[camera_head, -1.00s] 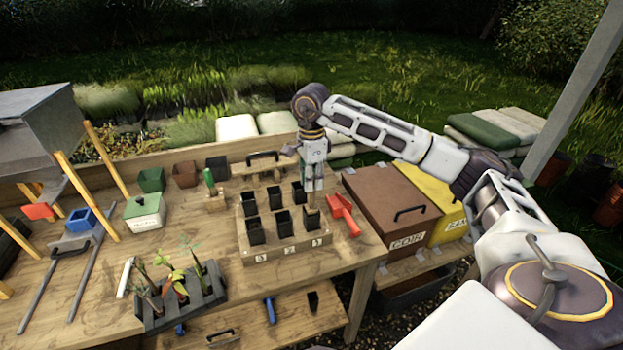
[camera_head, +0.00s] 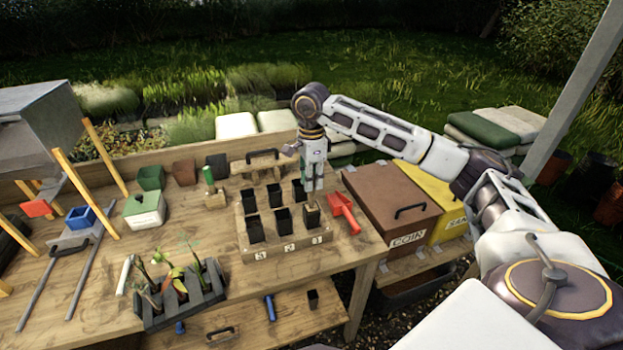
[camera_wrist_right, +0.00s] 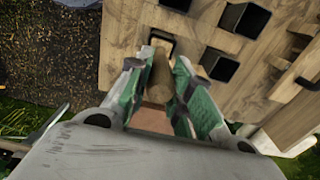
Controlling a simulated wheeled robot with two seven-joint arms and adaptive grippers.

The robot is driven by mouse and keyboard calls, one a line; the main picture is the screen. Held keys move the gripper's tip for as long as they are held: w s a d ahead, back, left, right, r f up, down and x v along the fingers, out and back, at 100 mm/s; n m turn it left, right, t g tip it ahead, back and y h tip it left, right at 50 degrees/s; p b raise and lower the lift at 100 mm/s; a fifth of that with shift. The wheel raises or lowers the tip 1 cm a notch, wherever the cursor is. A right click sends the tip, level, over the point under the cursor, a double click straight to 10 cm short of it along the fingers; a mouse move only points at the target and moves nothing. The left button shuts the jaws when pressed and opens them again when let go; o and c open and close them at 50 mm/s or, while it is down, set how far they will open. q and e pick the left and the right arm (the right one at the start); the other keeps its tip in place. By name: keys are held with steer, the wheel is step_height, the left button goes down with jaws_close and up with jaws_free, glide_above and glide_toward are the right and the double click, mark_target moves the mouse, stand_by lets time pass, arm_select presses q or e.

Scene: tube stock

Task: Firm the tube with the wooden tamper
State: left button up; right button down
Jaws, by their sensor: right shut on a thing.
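My right gripper (camera_head: 314,189) points down over the front right corner of the wooden tube stand (camera_head: 283,250). It is shut on the wooden tamper (camera_wrist_right: 160,75), which shows between the green finger pads in the right wrist view. The tamper's lower end is at the mouth of the front right black tube (camera_head: 312,219), above the label 1. The tube's rim also shows in the wrist view (camera_wrist_right: 164,39). How deep the tamper reaches is hidden. The other black tubes, such as the front middle one (camera_head: 284,219), stand upright in the stand. My left gripper is out of view.
A red scoop (camera_head: 344,213) lies just right of the stand. A wooden block with a dark handle (camera_head: 262,166) is behind it. A green-handled tool (camera_head: 209,180) stands at left. A seedling tray (camera_head: 185,300) is front left. The brown COIR bin (camera_head: 390,208) is beyond the bench's right edge.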

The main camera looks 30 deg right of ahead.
steer(key=shift+f+b, duration=0.55)
steer(key=shift+f, duration=0.05)
stand_by(2.0)
steer(key=shift+s+f, duration=0.1)
steer(key=shift+f, duration=0.05)
stand_by(0.6)
